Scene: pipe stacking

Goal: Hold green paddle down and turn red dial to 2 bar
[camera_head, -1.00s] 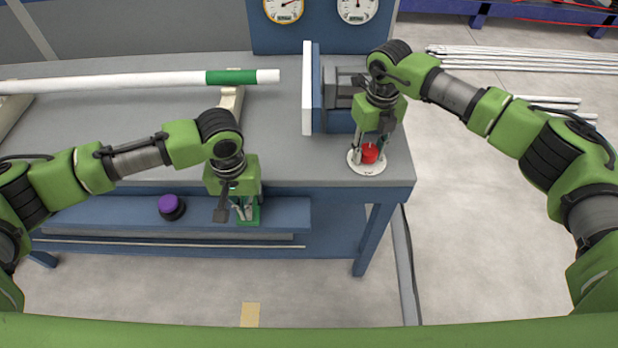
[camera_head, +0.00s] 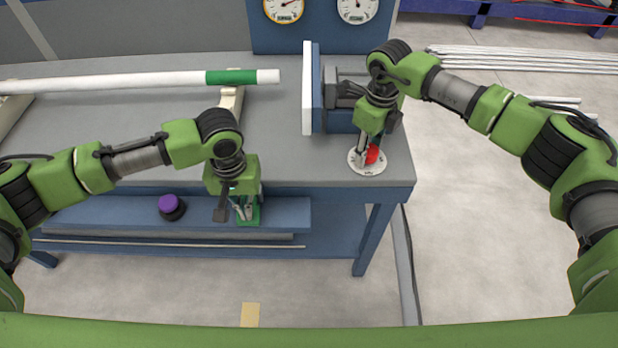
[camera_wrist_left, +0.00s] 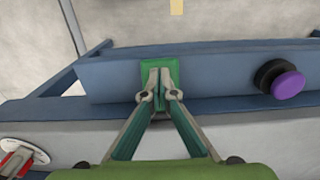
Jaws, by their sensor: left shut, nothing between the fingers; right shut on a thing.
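The green paddle (camera_head: 250,216) sits on the blue front ledge of the bench. It also shows in the left wrist view (camera_wrist_left: 160,72). My left gripper (camera_head: 245,211) is shut and empty, with its fingertips at the paddle and seemingly touching it. How far the paddle is pressed cannot be told. The red dial (camera_head: 373,154) stands on a round white scale plate (camera_head: 366,168) at the bench's right front corner. My right gripper (camera_head: 367,157) is shut on the red dial from above and partly hides it. The scale marks are too small to read.
A purple knob (camera_head: 168,203) sits on the ledge left of the paddle. A white pipe with a green band (camera_head: 231,77) lies across the bench. A blue and white clamp block (camera_head: 312,90) stands behind the dial. Two gauges (camera_head: 284,8) are at the back.

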